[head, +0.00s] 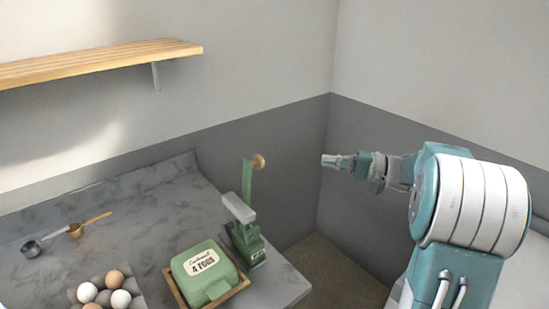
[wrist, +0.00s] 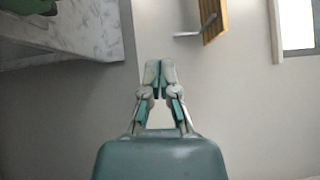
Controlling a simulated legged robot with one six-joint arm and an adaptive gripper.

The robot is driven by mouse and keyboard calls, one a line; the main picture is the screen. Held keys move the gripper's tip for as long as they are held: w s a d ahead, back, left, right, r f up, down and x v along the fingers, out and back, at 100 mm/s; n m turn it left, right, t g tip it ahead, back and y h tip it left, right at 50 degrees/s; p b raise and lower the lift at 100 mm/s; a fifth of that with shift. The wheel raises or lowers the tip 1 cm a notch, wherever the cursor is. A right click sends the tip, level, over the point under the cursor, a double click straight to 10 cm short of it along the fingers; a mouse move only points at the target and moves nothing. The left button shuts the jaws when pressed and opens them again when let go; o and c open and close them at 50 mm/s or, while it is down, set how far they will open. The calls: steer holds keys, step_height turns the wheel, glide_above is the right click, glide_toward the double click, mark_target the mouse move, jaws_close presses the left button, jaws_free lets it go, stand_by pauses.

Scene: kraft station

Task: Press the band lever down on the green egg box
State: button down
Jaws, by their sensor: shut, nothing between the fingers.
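A green egg box (head: 205,272) with a white label sits in a wooden tray (head: 238,291) near the counter's front right. Just behind and right of it stands a green lever press (head: 247,243) with a pale grey head. Its green lever (head: 247,182) stands upright, with a round wooden knob (head: 259,162) at the top. My gripper (head: 325,160) is shut and empty, in the air to the right of the knob and apart from it. In the wrist view my gripper (wrist: 158,66) shows its fingertips together, with no lever or knob between them.
The marble counter (head: 140,225) ends just right of the press. A wooden shelf (head: 95,64) hangs above. Air around my gripper is clear.

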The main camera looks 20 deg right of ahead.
steer(key=s+a+x, duration=0.1)
steer(key=s+x, duration=0.1)
steer(key=x, duration=1.1)
steer(key=shift+s, duration=0.35)
steer(key=shift+r, duration=0.1)
